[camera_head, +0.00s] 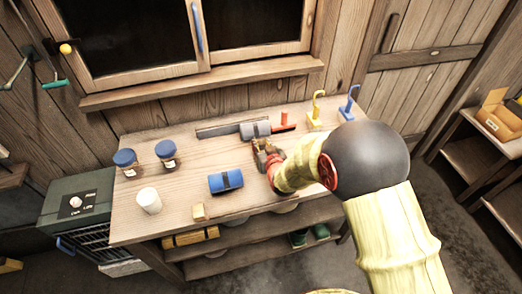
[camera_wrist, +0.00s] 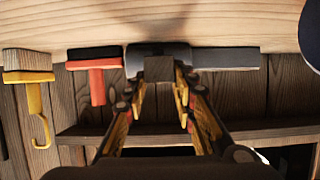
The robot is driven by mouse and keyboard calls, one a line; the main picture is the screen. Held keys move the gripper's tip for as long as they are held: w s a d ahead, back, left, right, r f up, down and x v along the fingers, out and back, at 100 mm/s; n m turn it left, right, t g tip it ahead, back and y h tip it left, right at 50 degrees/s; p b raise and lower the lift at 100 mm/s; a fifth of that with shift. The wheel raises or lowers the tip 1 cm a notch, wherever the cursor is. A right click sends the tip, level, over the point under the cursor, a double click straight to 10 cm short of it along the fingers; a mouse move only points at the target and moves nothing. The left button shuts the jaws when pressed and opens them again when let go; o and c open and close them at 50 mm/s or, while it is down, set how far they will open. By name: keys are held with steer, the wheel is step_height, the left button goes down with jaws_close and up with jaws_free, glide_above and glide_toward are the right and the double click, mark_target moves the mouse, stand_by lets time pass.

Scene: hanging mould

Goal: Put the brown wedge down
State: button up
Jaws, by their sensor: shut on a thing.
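My gripper (camera_wrist: 160,75) is shut on the brown wedge (camera_wrist: 158,69), which shows in the wrist view as a small dark block between the fingertips. In the head view my gripper (camera_head: 265,155) is low over the middle of the wooden workbench (camera_head: 190,185), in front of a grey cylinder (camera_head: 255,130). The wedge is too small and too covered by the fingers to make out clearly in the head view. I cannot tell whether it touches the bench top.
The front right is partly hidden by my arm.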

mark_target(261, 149)
steer(key=shift+w+a+f, duration=0.1)
steer(key=shift+w+f, duration=0.05)
steer(key=shift+f, duration=0.2)
steer(key=shift+f+b, duration=0.4)
steer(key=shift+f, duration=1.05)
steer(key=shift+f, duration=0.15)
steer(key=o, duration=1)
